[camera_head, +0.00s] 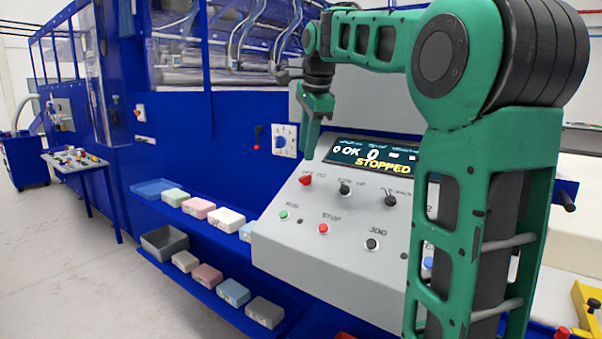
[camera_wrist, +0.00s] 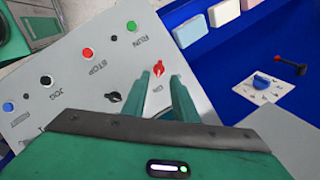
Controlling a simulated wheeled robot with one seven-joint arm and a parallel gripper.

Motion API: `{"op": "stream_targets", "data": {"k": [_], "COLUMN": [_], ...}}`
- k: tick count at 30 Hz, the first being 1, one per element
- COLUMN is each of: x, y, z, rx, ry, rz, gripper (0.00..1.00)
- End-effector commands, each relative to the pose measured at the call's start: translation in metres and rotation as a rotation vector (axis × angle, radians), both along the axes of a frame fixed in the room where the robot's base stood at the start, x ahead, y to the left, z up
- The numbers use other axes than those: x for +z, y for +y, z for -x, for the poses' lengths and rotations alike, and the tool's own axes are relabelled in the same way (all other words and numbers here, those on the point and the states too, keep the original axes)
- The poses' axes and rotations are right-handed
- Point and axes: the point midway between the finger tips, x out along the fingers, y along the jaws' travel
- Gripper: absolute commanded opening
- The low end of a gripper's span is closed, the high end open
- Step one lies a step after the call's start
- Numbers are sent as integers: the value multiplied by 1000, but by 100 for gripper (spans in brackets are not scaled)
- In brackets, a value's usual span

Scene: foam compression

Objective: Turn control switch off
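The control switch is a red rotary knob (camera_head: 305,180) at the upper left of the sloped grey control panel (camera_head: 285,240). In the wrist view the red knob (camera_wrist: 157,89) shows in the gap between my two fingers. My gripper (camera_head: 309,157) points down just above the knob, and in the head view a small gap separates them. In the wrist view the fingers of my gripper (camera_wrist: 159,78) are apart, with nothing held. The lettering beside the knob is too small to read surely.
Two black switches (camera_head: 345,188) (camera_head: 390,200) sit right of the knob. Below are a green RUN button (camera_head: 284,214), a red STOP button (camera_head: 323,229) and a black JOG button (camera_head: 372,244). The display (camera_head: 372,155) reads STOPPED. Foam blocks (camera_head: 226,218) lie on blue shelves at left.

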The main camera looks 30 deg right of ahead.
Motion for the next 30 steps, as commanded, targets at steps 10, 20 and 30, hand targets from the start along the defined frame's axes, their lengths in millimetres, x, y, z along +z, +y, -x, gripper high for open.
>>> {"op": "stream_targets", "data": {"k": [10, 20, 30], "x": [-57, -78, -78], "y": [-15, -18, -17], "z": [-16, -23, -24], "rx": [-13, -12, -12], "ry": [3, 0, 0], "rz": [0, 1, 0], "gripper": [26, 26, 2]}}
